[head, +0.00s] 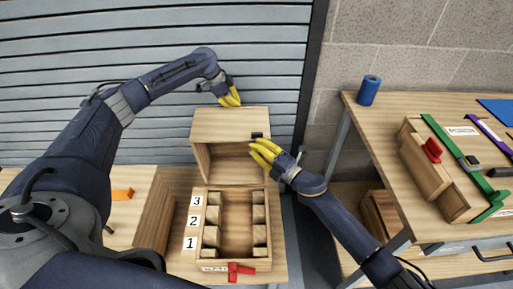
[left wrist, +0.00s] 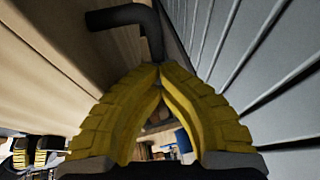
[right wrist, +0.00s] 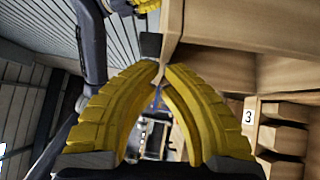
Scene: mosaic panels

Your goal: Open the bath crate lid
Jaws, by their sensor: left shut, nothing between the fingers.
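The wooden bath crate (head: 275,225) stands on the bench with its lid (head: 230,124) raised up at the back, so the inside shows. A small dark tab (head: 257,135) is on the lid's right side. My left gripper (head: 234,103) is shut and empty, just behind the lid's top edge; its fingertips (left wrist: 160,68) meet beside a wooden face. My right gripper (head: 254,150) is at the lid's right side, in front of the opening. Its fingertips (right wrist: 161,70) are close together near a wooden edge; whether they touch or hold anything is unclear.
The crate has slots numbered 1 to 3 and a red latch (head: 236,270) at its front. A table on the right holds a blue roll (head: 369,89), a wooden box with a red handle (head: 432,150) and green strips. A ribbed shutter (head: 60,90) stands close behind.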

